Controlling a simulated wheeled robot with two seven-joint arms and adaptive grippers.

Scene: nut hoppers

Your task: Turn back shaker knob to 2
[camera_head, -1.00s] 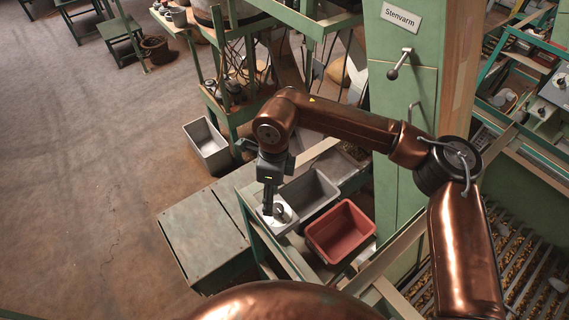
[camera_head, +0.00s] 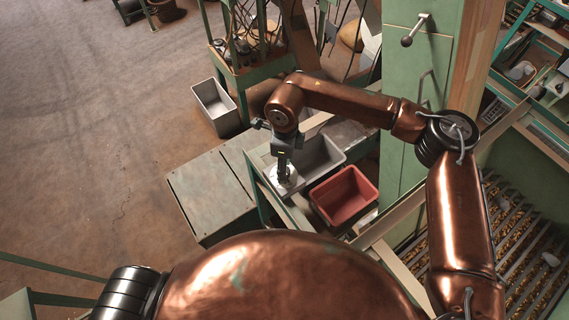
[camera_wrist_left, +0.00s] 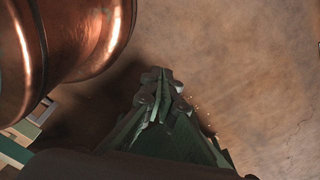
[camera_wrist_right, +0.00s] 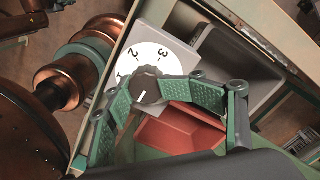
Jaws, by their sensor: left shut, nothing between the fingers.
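The shaker knob (camera_wrist_right: 147,86) is dark and round with a white mark pointing down in the right wrist view. It sits on a white dial (camera_wrist_right: 158,62) with a 2 and a 3 at the top; the left part is partly hidden. My right gripper (camera_wrist_right: 145,91) has its green-padded fingers on both sides of the knob, seemingly touching it. In the head view, my right gripper (camera_head: 284,175) points down over the dial plate (camera_head: 293,183). My left gripper (camera_wrist_left: 157,88) is shut and empty above brown floor in the left wrist view; the head view does not show it.
A grey bin (camera_head: 334,150) and a red bin (camera_head: 372,187) stand beside the dial. Another grey bin (camera_head: 221,122) is on the floor behind. A green cabinet (camera_head: 398,165) rises at the right. A flat-topped box (camera_head: 196,192) stands left of the dial. Floor at far left is clear.

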